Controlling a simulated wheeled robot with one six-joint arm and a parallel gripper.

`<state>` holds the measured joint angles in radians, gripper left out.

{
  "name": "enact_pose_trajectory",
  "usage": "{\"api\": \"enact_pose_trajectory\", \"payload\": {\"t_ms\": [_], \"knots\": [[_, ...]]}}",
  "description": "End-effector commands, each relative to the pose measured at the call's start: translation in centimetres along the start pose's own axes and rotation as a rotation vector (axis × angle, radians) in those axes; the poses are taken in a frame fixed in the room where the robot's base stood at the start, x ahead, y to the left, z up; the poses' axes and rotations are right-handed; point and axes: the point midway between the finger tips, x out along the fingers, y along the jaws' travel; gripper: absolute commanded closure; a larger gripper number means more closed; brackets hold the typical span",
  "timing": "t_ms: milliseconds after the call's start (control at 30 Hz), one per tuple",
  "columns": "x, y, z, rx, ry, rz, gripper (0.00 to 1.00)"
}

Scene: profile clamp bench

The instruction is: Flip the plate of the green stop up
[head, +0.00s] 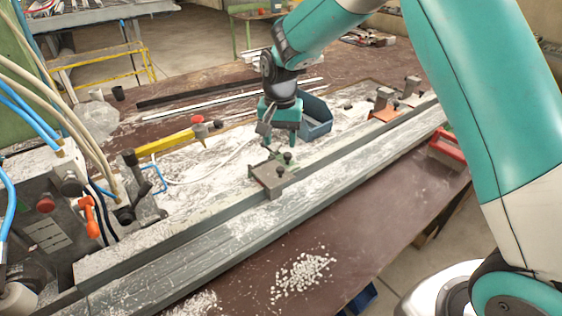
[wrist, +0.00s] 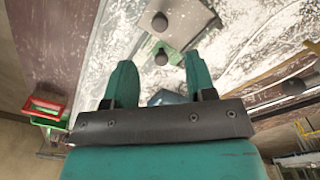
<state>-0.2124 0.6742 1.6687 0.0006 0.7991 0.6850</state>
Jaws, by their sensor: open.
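The green stop (head: 286,158) sits on the long grey profile rail, near the middle of the head view. Its grey plate (head: 268,178) lies down across the near side of the rail, with dark knobs beside it. My gripper (head: 280,144) is just above and behind the stop, pointing down, with its fingers apart and nothing between them. In the wrist view, my teal gripper fingers (wrist: 160,62) stand open. I cannot tell whether a finger touches the stop.
An orange stop (head: 384,114) is farther right along the rail. A blue-grey bin (head: 316,118) stands close behind my gripper. A yellow bar (head: 165,144) is to the left, near a machine with hoses. White chips (head: 302,274) lie on the brown table in front.

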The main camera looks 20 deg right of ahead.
Motion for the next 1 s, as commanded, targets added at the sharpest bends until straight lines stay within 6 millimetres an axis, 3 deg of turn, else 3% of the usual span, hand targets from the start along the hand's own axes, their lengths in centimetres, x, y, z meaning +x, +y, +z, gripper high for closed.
{"api": "enact_pose_trajectory", "payload": {"t_ms": [200, 400, 833, 867, 1000], "knots": [[4.7, 0.1, 0.1, -0.001, -0.005, 0.003, 0.50], [7.7, 0.0, 0.1, -0.002, -0.002, 0.001, 0.50], [9.1, 0.0, 0.0, -0.002, 0.001, -0.001, 0.50], [9.0, 0.0, 0.0, -0.002, 0.001, -0.001, 0.52], [9.0, 0.0, 0.0, -0.002, 0.000, -0.001, 0.84]]}}
